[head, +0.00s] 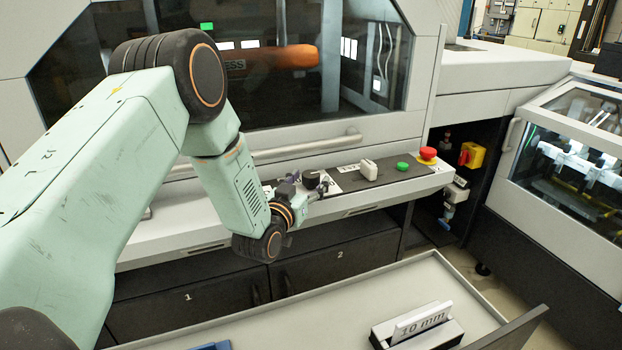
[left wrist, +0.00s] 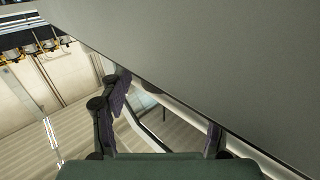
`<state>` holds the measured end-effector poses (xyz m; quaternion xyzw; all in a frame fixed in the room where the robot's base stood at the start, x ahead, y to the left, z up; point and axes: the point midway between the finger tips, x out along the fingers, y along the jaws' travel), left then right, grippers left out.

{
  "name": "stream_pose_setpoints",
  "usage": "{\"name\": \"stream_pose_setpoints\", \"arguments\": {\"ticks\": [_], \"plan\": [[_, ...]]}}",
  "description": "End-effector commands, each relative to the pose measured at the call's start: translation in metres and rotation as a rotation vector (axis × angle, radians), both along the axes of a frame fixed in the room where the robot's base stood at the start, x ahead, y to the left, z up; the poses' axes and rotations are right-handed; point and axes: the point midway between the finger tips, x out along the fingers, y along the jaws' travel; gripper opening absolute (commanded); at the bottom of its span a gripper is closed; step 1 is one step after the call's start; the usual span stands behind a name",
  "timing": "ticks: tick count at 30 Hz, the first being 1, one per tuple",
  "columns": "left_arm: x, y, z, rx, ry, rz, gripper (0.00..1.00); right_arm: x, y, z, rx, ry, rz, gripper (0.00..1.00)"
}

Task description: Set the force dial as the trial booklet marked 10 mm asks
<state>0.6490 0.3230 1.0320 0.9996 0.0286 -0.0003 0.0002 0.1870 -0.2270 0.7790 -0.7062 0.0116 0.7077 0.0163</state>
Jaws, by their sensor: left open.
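The trial booklet marked 10 mm (head: 420,319) stands tilted in a white and black holder on the tray at the lower right of the head view. My left gripper (head: 318,188) is at the machine's sloping control ledge, left of the white switch. It is open, and both fingers show apart in the left wrist view (left wrist: 165,112), with nothing visible between them. A dark round shape beside the fingers may be the force dial, but the gripper partly covers that spot and its setting cannot be read. My right gripper is out of view.
The ledge (head: 390,184) carries a white switch (head: 368,168), a green button (head: 402,166) and a red mushroom button (head: 427,153). A handrail (head: 310,145) runs above it. The grey tray (head: 300,315) in front is largely clear. A windowed machine (head: 570,160) stands at right.

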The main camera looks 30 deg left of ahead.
Motion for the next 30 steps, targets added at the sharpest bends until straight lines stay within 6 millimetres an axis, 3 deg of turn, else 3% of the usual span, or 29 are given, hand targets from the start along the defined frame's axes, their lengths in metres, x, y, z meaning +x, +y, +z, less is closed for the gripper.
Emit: {"name": "stream_pose_setpoints", "arguments": {"ticks": [6,16,30], "plan": [[0.018,0.002,0.0,0.001,0.0,0.0,0.63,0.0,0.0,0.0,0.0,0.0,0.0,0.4],[0.02,0.002,-0.001,0.0,0.002,0.0,0.62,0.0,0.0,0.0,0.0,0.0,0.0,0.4],[0.02,0.001,0.0,0.0,0.001,0.0,0.22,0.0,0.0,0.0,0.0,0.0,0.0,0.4]]}}
